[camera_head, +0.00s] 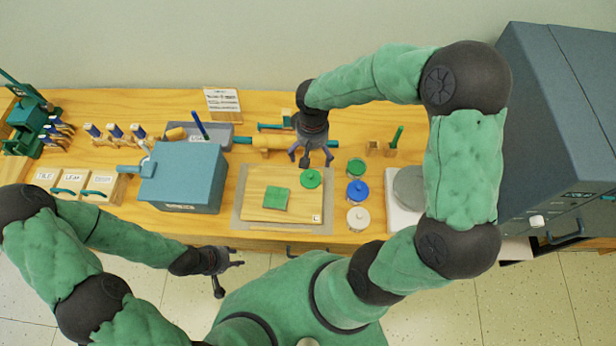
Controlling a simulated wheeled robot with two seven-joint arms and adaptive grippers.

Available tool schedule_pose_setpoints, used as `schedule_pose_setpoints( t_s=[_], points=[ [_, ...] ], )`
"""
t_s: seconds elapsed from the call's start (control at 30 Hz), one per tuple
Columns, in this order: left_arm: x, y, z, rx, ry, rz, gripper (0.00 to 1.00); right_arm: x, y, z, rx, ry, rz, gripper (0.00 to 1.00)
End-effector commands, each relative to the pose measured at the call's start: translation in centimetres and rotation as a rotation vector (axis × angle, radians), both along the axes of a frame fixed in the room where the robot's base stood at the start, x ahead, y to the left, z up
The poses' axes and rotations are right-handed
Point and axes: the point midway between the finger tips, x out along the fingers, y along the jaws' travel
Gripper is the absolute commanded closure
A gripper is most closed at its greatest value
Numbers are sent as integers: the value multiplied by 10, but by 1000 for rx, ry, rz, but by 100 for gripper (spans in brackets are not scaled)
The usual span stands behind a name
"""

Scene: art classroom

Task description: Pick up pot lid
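A round green lid (310,178) with a small knob lies on the right part of the wooden board (254,200). I take it to be the pot lid. A green-rimmed pot (356,167) stands just right of the board and looks lidless. My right gripper (310,158) points down just beyond the green lid, near the board's far edge. Its fingers are spread and nothing shows between them. I cannot tell its height above the board. My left gripper (231,279) hangs in front of the table's near edge, with its fingers spread and empty.
A green square (275,199) lies on the board. Blue-lidded (357,190) and white-lidded (358,218) pots stand to its right. A blue-grey box (183,178) stands left, and a large dark kiln-like machine (560,150) stands right.

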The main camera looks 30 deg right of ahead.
Motion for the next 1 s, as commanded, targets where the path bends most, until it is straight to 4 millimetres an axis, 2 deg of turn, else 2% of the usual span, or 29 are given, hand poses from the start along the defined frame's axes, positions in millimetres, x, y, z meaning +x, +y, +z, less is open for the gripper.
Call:
schedule_pose_setpoints(
  t_s=[0.03,0.33,0.57,0.83,1.0],
  points=[
    [0,0,-11,0,0,0,60,0,0,-11,0,0,0,3],
    [0,0,-45,0,-1,0,60,0,0,-45,0,0,0,3],
    [1,0,-51,0,-1,0,60,0,0,-58,0,2,0,3],
    [1,0,-60,0,-1,0,60,0,0,-97,1,4,1,3],
    [1,0,-63,0,-1,0,60,1,0,-107,0,0,-1,3]
  ],
)
